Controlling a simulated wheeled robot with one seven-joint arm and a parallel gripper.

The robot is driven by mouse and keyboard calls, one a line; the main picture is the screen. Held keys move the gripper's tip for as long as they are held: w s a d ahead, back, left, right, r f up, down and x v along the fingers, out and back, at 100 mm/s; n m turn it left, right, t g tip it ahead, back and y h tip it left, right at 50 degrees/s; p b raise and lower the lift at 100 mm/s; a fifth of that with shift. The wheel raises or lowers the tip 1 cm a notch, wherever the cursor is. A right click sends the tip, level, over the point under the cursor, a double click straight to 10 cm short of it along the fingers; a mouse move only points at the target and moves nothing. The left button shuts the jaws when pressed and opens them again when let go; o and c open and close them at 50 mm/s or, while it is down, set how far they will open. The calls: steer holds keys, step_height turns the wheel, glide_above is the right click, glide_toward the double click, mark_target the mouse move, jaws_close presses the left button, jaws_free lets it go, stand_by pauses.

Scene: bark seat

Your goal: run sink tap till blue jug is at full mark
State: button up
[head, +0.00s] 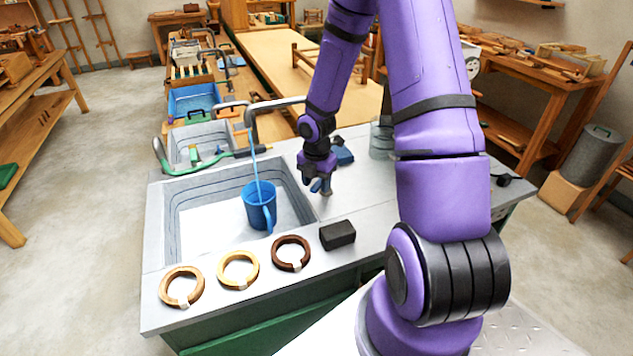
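The blue jug (257,214) stands upright in the grey sink (187,195), toward its right side, with its handle facing front right. A grey tap (270,104) arches over the sink from the right. A thin blue stream of water (256,165) falls from its spout into the jug. The full mark and the water level inside the jug cannot be made out. My gripper (322,187) points down over the counter just right of the sink, apart from the jug. Its fingers are small and partly hidden, so I cannot tell whether they are open.
Three ring-shaped pieces (239,270) and a black block (337,235) lie along the counter's front edge. A blue object (343,155) lies behind my gripper, near a clear glass container (381,140). A green hose (172,166) lies at the sink's back edge. The counter right of my gripper has bare room.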

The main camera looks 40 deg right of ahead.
mark_target(317, 185)
step_height(317, 185, up, 11)
stand_by(0.7)
steer(key=shift+f, duration=0.1)
stand_by(6.7)
